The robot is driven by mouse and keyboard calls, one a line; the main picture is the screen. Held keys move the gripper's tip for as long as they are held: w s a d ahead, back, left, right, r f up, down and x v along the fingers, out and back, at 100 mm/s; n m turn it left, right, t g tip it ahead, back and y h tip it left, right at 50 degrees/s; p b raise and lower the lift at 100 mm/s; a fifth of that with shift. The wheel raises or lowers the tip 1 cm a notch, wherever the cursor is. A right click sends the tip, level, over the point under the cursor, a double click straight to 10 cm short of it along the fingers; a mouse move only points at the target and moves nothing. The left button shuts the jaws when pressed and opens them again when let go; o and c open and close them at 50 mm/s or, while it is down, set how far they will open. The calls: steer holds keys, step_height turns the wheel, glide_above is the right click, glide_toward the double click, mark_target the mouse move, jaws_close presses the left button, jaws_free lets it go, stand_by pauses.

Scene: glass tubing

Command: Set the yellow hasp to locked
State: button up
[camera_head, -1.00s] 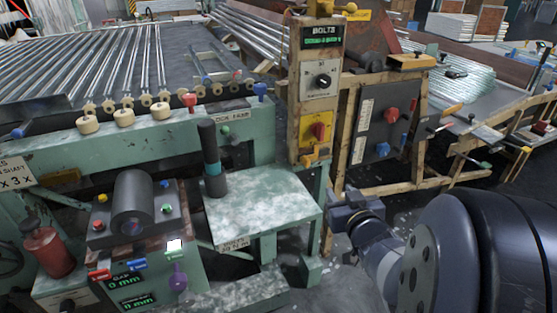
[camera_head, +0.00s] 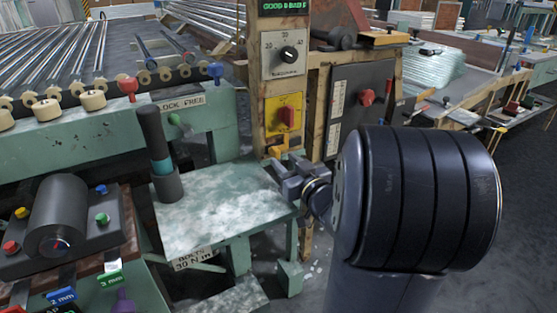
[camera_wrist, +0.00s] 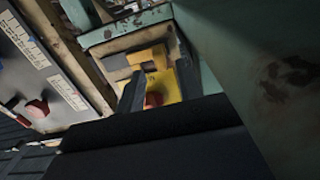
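The yellow hasp (camera_head: 279,147) is at the lower end of the wooden post, under a yellow plate (camera_head: 283,113) with a red rotary switch (camera_head: 288,117). In the wrist view the hasp (camera_wrist: 147,57) shows as a yellow block, with the red switch (camera_wrist: 153,99) below it in the picture. My gripper (camera_head: 282,166) is just below and in front of the hasp in the head view.
A green worn table (camera_head: 215,215) lies left of my gripper, with a dark upright handle (camera_head: 158,150) on it. A dark panel (camera_head: 350,90) with a red knob (camera_head: 367,97) stands right of the post. A roller rack (camera_head: 60,60) fills the back left.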

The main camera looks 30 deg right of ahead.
mark_target(278, 155)
steer(key=shift+w+a+b, duration=0.1)
steer(key=shift+w+b, duration=0.25)
steer(key=shift+w, duration=1.6)
steer(key=shift+c, duration=0.4)
jaws_close()
